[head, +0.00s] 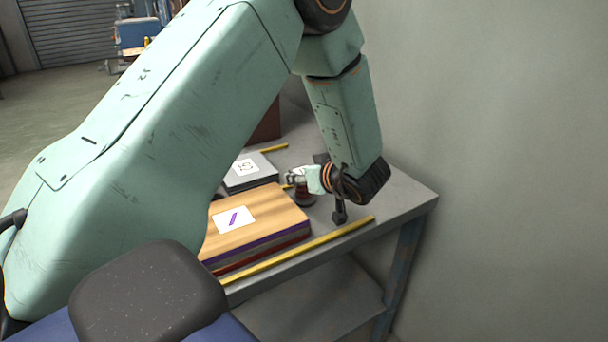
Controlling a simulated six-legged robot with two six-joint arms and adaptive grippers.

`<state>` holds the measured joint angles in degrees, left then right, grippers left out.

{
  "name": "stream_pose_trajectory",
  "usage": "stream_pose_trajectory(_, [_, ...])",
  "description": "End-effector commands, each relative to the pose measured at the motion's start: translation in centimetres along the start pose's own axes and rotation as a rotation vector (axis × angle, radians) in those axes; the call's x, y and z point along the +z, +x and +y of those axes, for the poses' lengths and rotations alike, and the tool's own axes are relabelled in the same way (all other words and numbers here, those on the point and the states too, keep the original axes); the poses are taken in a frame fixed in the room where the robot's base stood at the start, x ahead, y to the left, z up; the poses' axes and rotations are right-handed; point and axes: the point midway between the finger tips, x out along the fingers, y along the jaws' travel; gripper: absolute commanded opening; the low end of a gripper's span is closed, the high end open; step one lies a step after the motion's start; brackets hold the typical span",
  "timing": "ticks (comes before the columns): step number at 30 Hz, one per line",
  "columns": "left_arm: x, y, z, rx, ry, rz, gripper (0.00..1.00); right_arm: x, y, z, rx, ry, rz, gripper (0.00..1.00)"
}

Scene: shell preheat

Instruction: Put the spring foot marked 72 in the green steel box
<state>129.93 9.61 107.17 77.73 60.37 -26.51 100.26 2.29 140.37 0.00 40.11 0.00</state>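My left arm, pale green, comes in from the left and bends down over a grey steel table (408,197). My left gripper (290,181) is low over the table, turned towards the left of the picture. Whether its fingers are open or shut is too small to tell. A small dark round piece (305,200) stands just under the gripper; it may be a spring foot, but no number on it can be read. I cannot tell if the gripper touches it. No green steel box shows; my arm hides much of the table. My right gripper is not in view.
A wood-topped stack (270,210) with a purple-marked card lies at the table's front. A grey block (262,181) with a marked card lies behind it, and a brown box (268,126) farther back. Yellow strips (330,238) line the edge. A wall (500,120) stands at right.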

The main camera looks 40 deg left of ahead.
Motion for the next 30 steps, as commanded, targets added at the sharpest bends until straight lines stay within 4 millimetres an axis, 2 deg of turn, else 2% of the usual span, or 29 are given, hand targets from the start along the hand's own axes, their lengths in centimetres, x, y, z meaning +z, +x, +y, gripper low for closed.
stream_pose_trajectory(1, [0.1,0.1,0.0,0.0,0.0,0.002,0.03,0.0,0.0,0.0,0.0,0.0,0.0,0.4])
stream_pose_trajectory(2, [0.1,0.1,0.0,0.0,0.001,0.0,0.49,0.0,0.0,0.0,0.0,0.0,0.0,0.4])
stream_pose_trajectory(9, [0.1,0.1,0.0,0.0,0.001,0.0,0.7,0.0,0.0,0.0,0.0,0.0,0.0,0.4])
stream_pose_trajectory(20, [-0.2,-0.1,0.0,0.0,-0.001,0.0,0.71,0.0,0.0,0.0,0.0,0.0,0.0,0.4])
stream_pose_trajectory(23, [-0.3,-1.1,0.1,0.002,0.003,0.001,0.71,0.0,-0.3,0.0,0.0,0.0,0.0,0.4])
stream_pose_trajectory(30, [-0.5,-5.2,0.1,0.004,0.005,0.004,0.71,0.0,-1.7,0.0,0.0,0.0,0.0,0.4])
